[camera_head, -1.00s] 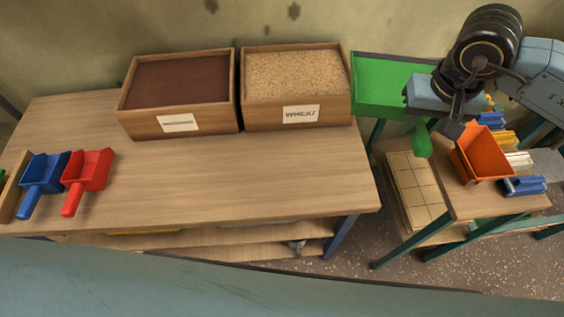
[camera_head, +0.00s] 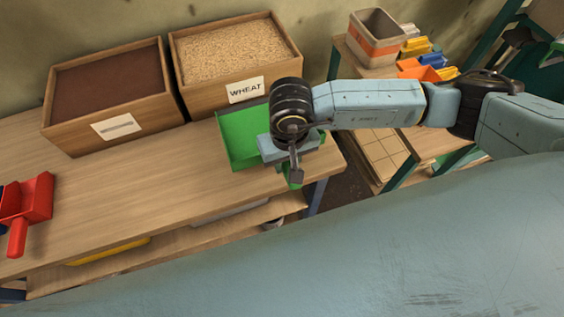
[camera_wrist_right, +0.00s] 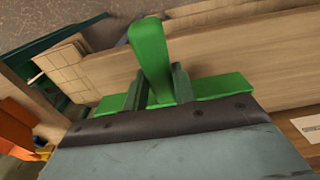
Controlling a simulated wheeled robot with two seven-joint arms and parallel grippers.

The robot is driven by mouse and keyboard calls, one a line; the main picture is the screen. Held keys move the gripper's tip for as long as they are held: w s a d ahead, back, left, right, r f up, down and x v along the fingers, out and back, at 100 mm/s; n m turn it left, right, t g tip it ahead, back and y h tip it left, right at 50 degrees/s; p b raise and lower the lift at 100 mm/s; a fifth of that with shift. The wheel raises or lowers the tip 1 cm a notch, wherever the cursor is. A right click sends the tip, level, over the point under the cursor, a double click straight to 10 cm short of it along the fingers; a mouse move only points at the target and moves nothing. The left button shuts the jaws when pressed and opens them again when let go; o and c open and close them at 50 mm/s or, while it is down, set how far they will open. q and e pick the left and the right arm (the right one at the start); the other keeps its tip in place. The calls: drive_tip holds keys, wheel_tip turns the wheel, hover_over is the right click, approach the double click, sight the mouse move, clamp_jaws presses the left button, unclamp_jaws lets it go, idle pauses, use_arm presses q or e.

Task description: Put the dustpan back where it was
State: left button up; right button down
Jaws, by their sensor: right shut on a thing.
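The green dustpan (camera_head: 237,138) is at the right end of the wooden table (camera_head: 200,185), in front of the wheat box. My right gripper (camera_head: 294,165) is over its right side and hides part of it. In the right wrist view the two fingers (camera_wrist_right: 157,88) are shut on the green dustpan's handle (camera_wrist_right: 150,55). I cannot tell whether the dustpan touches the table top. A red dustpan (camera_head: 30,200) lies at the left edge, with a bit of blue beside it. My left gripper is not in view.
A box of brown material (camera_head: 110,95) and a box labelled WHEAT (camera_head: 235,55) stand along the back of the table. A second table at the right holds an orange-striped bin (camera_head: 375,40) and coloured items. The front middle of the table is clear.

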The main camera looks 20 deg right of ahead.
drive_tip(key=shift+f, duration=2.8)
drive_tip(key=shift+f, duration=0.15)
drive_tip(key=c, duration=1.1)
unclamp_jaws()
drive_tip(key=r, duration=1.2)
drive_tip(key=shift+s+r, duration=0.15)
drive_tip(key=shift+s, duration=0.1)
